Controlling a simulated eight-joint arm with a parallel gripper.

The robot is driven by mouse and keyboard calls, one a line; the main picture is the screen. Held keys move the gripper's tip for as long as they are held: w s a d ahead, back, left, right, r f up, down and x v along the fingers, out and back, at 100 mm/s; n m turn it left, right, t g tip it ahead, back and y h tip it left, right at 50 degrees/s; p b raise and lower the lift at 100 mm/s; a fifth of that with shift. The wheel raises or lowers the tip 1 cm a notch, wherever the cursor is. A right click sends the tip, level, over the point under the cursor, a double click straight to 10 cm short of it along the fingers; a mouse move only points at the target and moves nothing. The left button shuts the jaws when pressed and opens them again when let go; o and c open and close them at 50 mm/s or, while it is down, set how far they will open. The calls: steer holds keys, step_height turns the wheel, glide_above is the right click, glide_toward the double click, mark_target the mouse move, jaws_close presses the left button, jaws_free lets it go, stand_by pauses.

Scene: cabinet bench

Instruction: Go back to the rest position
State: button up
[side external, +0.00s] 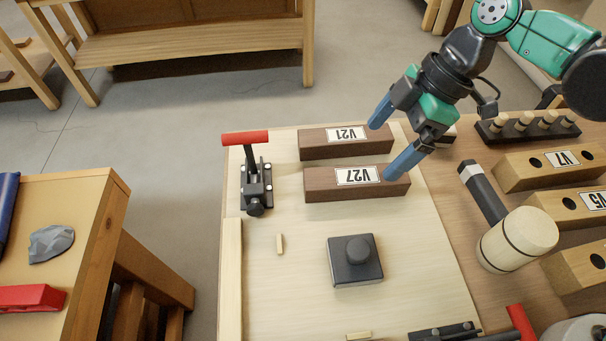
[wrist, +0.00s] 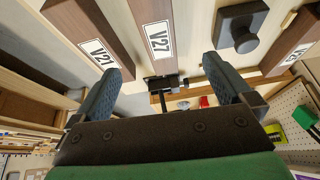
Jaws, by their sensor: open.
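My gripper (side external: 384,140) is open and empty, its two blue fingers spread apart over the right ends of two dark wooden blocks. The block labelled V21 (side external: 315,143) lies at the back of the pale board, and the block labelled V27 (side external: 325,187) lies just in front of it. In the wrist view both fingers of my gripper (wrist: 170,90) show with nothing between them. There the V27 block (wrist: 150,15) is ahead between the fingers and the V21 block (wrist: 80,22) is at upper left. I cannot tell whether a finger touches a block.
A toggle clamp with a red handle (side external: 245,139) stands left of the blocks. A dark square block with a knob (side external: 355,262) sits in front. A mallet (side external: 518,240), light wooden blocks (side external: 535,168) and a peg rack (side external: 550,128) are at right. The pale board (side external: 290,310) is otherwise mostly clear.

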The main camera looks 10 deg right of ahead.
steer(key=s+d+r+m+t+h, duration=0.2)
steer(key=d+m+t, duration=0.1)
steer(key=d+m, duration=0.5)
steer(key=s+d+r+m+t+h, duration=0.2)
steer(key=d+m+t, duration=0.2)
steer(key=d+m, duration=0.5)
steer(key=d, duration=0.3)
steer(key=shift+r+h, duration=0.2)
steer(key=shift+h, duration=0.2)
